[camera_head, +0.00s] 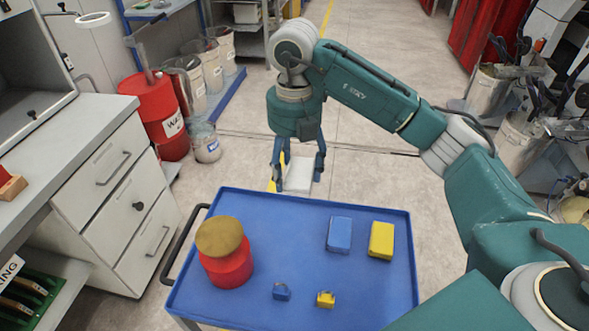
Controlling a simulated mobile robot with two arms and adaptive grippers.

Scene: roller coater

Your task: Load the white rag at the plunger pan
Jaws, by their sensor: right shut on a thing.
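My right gripper (298,172) is shut on the white rag (300,177). It holds the rag in the air near the far edge of the blue cart, fingers pointing down. The plunger pan, a red can (228,268) with a round brownish-gold top (220,237), stands upright on the left of the cart. The gripper and rag are apart from it, up and to its right. My left gripper is not in view.
The blue cart (300,258) also carries a blue block (340,235), a yellow block (381,240), a small blue padlock-like item (281,292) and a small yellow one (326,299). A drawer cabinet (112,180) and a red drum (152,110) stand left.

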